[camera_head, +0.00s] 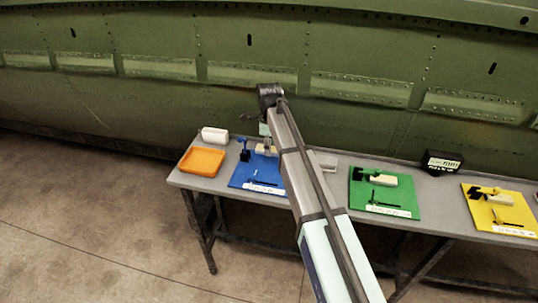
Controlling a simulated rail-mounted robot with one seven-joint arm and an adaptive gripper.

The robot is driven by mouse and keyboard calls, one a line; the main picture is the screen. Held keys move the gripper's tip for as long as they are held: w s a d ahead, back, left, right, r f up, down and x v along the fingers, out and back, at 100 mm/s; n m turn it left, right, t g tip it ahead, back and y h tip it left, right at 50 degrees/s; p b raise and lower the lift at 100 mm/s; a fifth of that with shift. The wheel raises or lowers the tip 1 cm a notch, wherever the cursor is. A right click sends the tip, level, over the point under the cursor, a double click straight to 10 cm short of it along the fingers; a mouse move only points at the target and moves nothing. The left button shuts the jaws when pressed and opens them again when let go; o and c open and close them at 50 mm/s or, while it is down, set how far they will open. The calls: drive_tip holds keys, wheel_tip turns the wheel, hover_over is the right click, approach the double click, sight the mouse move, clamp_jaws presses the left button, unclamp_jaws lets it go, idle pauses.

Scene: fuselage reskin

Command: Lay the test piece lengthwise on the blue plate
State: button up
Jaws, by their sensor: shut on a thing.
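The blue plate (240,182) lies on the grey table, left of centre, partly covered by my arm. My gripper (267,148) is over the back part of the plate, pointing down. It is shut on a small pale piece (262,149), which looks like the test piece. The fingers and most of the piece are small and partly hidden, so I cannot tell whether the piece touches the plate or how it is turned. A dark blue upright fixture (244,149) stands just left of the gripper. A white label strip lies along the plate's front.
An orange tray (202,160) and a white roll-like object (215,135) are left of the plate. A green plate (397,204) and a yellow plate (480,218), each with parts on it, lie to the right. A black display box (442,162) is behind them. The green fuselage wall rises behind the table.

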sight(269, 163)
drive_tip(key=shift+f+p, duration=0.5)
drive_tip(key=shift+f, duration=2.15)
drive_tip(key=shift+f, duration=0.1)
drive_tip(key=o, duration=1.2)
wheel_tip(269, 163, up, 12)
drive_tip(key=b, duration=0.2)
drive_tip(key=shift+b, duration=0.35)
